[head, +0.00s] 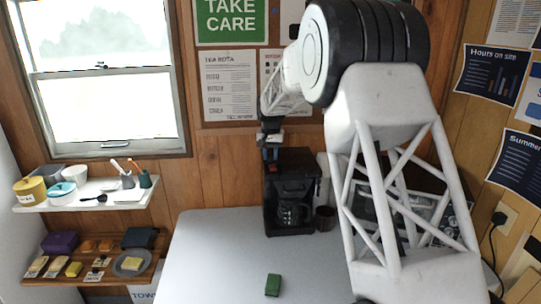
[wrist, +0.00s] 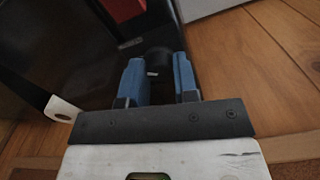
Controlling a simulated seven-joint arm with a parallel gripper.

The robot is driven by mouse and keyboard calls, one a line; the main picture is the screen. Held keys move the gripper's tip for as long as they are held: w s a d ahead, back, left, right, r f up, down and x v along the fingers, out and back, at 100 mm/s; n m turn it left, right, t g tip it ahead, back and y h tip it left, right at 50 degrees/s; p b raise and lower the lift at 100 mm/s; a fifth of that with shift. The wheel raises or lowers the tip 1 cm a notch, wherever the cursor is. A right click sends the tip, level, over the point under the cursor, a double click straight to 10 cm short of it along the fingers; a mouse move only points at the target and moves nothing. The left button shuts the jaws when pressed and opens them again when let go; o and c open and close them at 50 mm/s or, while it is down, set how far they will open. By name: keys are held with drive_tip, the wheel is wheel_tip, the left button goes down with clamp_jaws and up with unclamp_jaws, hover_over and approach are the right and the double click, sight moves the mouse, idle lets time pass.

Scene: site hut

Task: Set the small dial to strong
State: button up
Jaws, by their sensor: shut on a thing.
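The black coffee machine (head: 297,170) stands at the back of the grey table, with a glass jug (head: 290,214) in its lower bay. My gripper (head: 270,154) is at the machine's upper left front. In the wrist view, the blue fingers of my gripper (wrist: 159,82) are closed on the small dial (wrist: 157,59), a dark round knob with a short pale mark. The dial sits on the machine's dark panel (wrist: 100,65). In the head view the dial is hidden by my gripper, and I cannot read any setting labels.
A green block (head: 272,285) lies on the table (head: 215,250) near its front. A dark cup (head: 325,218) stands right of the machine. Shelves (head: 90,200) with crockery and food are on the left wall. The table's left part is clear.

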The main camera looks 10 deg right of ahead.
sight(271, 156)
drive_tip(key=shift+m, duration=0.3)
drive_tip(key=o, duration=0.9)
drive_tip(key=shift+r, duration=0.15)
drive_tip(key=shift+r, duration=3.75)
drive_tip(key=shift+s+r, duration=0.1)
